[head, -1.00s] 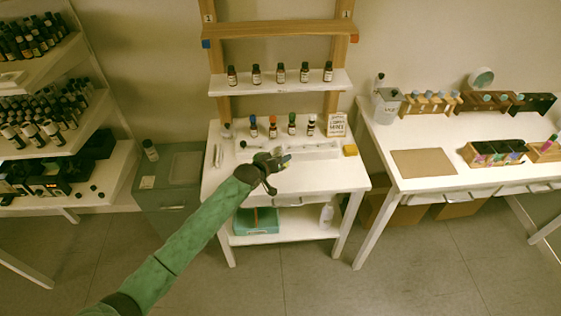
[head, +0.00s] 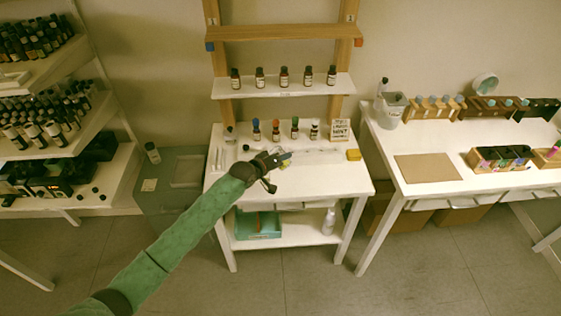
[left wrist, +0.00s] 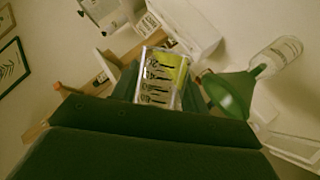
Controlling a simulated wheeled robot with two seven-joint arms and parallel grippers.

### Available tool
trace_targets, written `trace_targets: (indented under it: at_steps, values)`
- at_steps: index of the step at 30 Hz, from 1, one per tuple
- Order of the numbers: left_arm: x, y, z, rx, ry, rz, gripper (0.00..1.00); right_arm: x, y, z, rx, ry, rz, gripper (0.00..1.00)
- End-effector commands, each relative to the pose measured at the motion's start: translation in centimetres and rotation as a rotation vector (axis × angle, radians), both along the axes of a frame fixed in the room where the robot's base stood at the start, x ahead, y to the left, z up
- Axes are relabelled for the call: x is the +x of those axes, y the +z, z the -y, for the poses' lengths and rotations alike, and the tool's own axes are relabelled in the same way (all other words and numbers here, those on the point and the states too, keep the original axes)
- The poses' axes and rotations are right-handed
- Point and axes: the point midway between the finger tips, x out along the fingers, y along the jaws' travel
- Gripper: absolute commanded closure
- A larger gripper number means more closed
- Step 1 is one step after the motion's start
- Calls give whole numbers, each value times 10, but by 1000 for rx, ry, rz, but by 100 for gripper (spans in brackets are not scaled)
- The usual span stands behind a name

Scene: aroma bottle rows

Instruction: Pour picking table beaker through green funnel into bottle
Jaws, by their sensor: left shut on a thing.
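My left gripper (head: 284,157) is over the middle of the white picking table (head: 330,181). It is shut on a clear beaker (left wrist: 160,80) with black markings and yellow-green liquid toward one end, seen in the left wrist view. In that view the green funnel (left wrist: 231,92) is just right of the beaker, apart from it in the picture. The funnel's narrow end points toward a clear labelled bottle (left wrist: 279,54); whether it sits in the neck is unclear. In the head view the beaker is mostly hidden by the gripper. My right gripper is out of view.
A shelf with brown bottles (head: 284,77) is above. The table's front right is clear.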

Motion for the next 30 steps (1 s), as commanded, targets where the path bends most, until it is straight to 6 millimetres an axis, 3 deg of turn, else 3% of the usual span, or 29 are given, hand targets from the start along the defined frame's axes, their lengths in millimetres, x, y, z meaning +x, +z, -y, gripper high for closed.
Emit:
trace_targets:
  at_steps: [30]
  values:
    - [0, -5, 0, -121, -1, -82, 79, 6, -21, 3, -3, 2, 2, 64]
